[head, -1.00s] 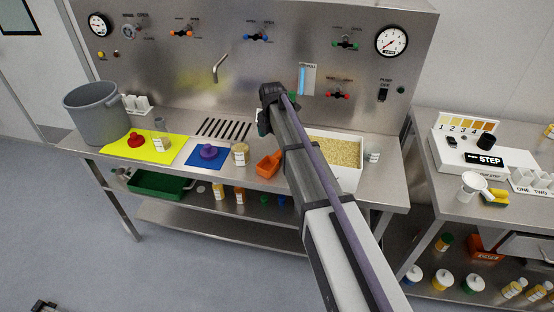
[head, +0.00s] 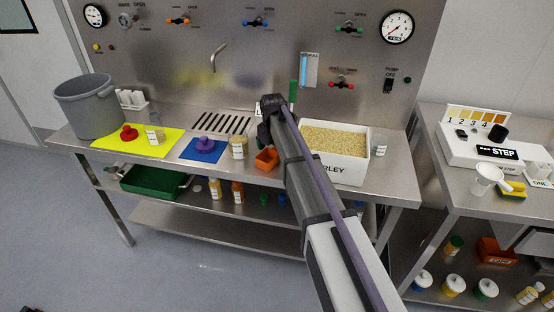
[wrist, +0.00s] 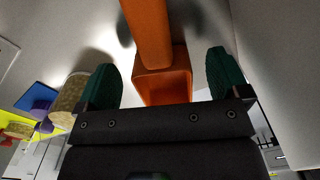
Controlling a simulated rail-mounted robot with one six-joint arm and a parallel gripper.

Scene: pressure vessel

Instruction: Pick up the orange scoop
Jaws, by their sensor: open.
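The orange scoop (head: 266,161) lies on the steel bench, left of the white barley box (head: 341,172). My gripper (head: 266,136) is just above and behind it in the head view; my arm hides part of the scoop's handle. In the wrist view, the scoop (wrist: 163,88) shows between the two green fingers of my gripper (wrist: 165,76), its handle pointing to the top of the picture. The fingers are open, with a gap on both sides of the scoop. I cannot tell how far their tips are above the bench.
A labelled jar (head: 239,148) stands close left of the scoop, also near the left finger in the wrist view (wrist: 68,100). The barley box wall is close on the right. A blue mat (head: 205,155) with a purple object lies farther left. The steel panel stands behind.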

